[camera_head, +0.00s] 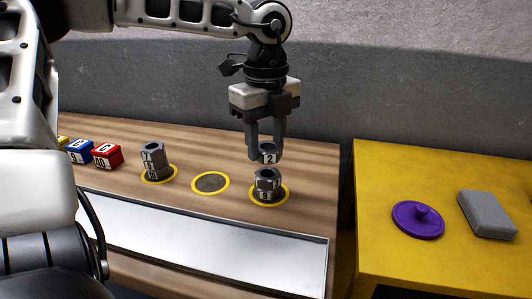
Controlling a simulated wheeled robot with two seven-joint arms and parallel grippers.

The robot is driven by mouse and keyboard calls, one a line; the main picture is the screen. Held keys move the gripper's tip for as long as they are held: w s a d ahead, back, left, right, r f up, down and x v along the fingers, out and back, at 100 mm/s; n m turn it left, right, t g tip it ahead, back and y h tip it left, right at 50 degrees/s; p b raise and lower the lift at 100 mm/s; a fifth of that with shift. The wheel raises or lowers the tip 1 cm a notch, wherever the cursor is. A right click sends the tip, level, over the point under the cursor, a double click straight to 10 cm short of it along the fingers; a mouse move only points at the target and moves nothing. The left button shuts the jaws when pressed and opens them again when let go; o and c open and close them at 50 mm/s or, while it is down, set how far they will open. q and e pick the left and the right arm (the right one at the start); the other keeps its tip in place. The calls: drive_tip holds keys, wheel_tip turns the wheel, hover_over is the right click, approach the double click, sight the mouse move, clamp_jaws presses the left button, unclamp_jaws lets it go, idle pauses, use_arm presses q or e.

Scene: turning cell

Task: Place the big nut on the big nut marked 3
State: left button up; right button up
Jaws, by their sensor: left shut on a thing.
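My left gripper (265,148) points down, shut on a grey hex nut marked 2 (268,157). It holds this nut just above a short stack in the right yellow ring. The stack has an upper nut (268,176) and a wider lower nut (266,193) with a marking that looks like 3. A small gap shows between the held nut and the stack. Another grey nut stack (153,160) stands in the left yellow ring, its markings hard to read. My right gripper is not in view.
An empty yellow ring (210,182) lies between the stacks. Blue (79,151) and red (107,155) marked blocks sit further left. A pale panel (200,240) runs along the front. A yellow table (440,265) at right bears a purple lidded disc (418,220) and a grey block (487,214).

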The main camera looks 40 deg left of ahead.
sight(266, 145)
use_arm(q)
drive_tip(key=shift+f, duration=1.5)
drive_tip(key=shift+f, duration=0.15)
drive_tip(key=shift+f+b, duration=0.15)
drive_tip(key=shift+b, duration=0.3)
drive_tip(key=o, duration=1.1)
drive_tip(key=shift+r, duration=0.2)
drive_tip(key=shift+r+p, duration=0.25)
drive_tip(key=shift+p, duration=0.35)
wheel_tip(266, 145, up, 12)
drive_tip(key=shift+f, duration=0.15)
